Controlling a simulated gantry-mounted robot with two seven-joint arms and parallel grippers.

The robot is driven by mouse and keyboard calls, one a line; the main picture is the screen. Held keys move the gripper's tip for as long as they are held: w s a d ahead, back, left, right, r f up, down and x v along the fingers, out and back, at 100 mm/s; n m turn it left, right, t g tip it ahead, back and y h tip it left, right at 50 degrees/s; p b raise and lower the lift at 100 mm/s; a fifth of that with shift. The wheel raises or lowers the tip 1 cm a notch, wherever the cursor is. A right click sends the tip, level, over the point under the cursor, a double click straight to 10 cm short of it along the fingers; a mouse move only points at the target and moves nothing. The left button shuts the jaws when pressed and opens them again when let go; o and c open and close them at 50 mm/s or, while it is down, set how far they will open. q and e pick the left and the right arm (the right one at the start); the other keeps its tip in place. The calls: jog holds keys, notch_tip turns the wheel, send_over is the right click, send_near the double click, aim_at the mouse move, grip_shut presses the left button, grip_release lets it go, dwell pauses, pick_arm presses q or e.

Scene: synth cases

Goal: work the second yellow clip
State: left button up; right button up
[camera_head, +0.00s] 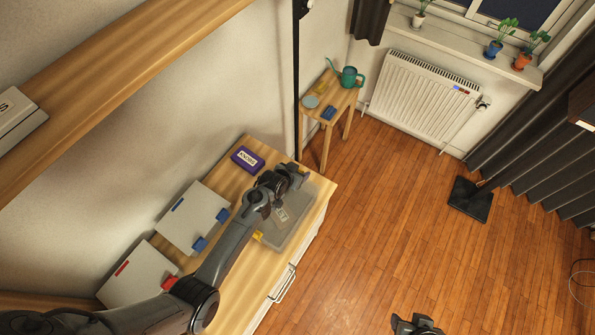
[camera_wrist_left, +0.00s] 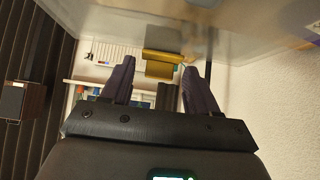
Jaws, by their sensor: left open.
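A clear plastic case (camera_head: 300,228) with a pale label lies on the wooden top of a cabinet. One yellow clip (camera_head: 258,235) shows on its near side. My left gripper (camera_head: 296,174) is over the far end of the case. In the left wrist view, a yellow clip (camera_wrist_left: 163,57) on the case's edge lies ahead, between the spread fingertips of my open left gripper (camera_wrist_left: 158,68). I cannot tell whether the fingers touch it. In the head view my arm largely hides this clip. A dark gripper-like part, seemingly my right gripper (camera_head: 415,325), shows at the bottom edge.
Two white cases, one with blue clips (camera_head: 190,222) and one with a red mark (camera_head: 138,275), lie left of my arm. A purple box (camera_head: 247,159) is near the wall. A wooden shelf (camera_head: 120,75) overhangs on the left. The floor (camera_head: 390,225) is mostly clear.

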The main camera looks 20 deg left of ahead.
pick_arm(q)
jog(key=shift+s+r, duration=0.1)
jog(key=v, duration=1)
jog(key=shift+s+r, duration=0.2)
pick_arm(e)
jog(key=shift+r, duration=0.2)
